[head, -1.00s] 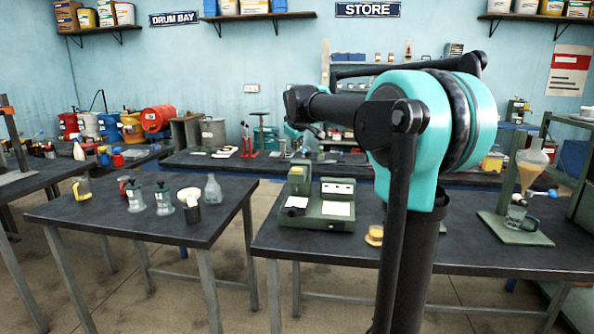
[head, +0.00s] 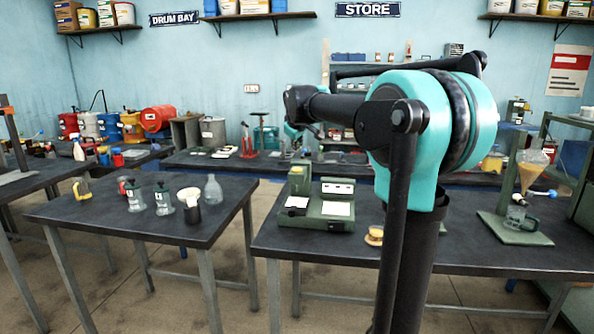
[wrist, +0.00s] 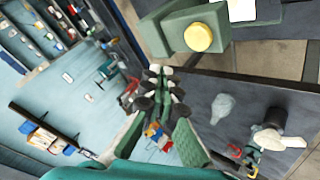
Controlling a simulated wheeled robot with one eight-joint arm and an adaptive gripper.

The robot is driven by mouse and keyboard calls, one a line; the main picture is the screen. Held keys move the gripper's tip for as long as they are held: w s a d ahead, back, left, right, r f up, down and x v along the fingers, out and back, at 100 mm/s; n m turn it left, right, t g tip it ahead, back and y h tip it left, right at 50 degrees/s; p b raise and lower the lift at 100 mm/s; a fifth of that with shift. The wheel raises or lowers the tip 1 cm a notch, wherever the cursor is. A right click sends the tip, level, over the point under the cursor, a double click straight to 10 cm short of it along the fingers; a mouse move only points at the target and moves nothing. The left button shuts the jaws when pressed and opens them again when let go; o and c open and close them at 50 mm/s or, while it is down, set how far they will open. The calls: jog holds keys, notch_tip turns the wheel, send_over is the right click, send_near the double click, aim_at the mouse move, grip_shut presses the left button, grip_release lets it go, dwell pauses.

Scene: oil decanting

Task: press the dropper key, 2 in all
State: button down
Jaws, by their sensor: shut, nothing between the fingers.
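A green device (head: 325,208) stands on the right-hand dark table in the head view, with a yellow top on its taller left block. In the wrist view its green block (wrist: 165,32) carries a round yellow key (wrist: 198,38), which looks like the dropper key. My gripper (wrist: 164,78) is shut and empty in the wrist view. Its fingertips appear below and left of the yellow key, apart from it.
The left table (head: 110,210) holds several vessels, a dark cup with a pale funnel (head: 189,194) and a glass flask (head: 213,190). A yellow round piece (head: 374,236) lies right of the device. A funnel stand (head: 515,228) is at far right. Floor shows between the tables.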

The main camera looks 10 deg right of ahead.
aim_at(297, 169)
notch_tip(297, 169, up, 4)
jog(key=n+h, duration=0.1)
jog(key=n, duration=1.5)
jog(key=shift+f+n, duration=0.1)
jog(key=shift+n, duration=0.3)
jog(key=shift+f, duration=4.4)
jog(key=shift+f, duration=0.1)
jog(key=shift+f, duration=0.3)
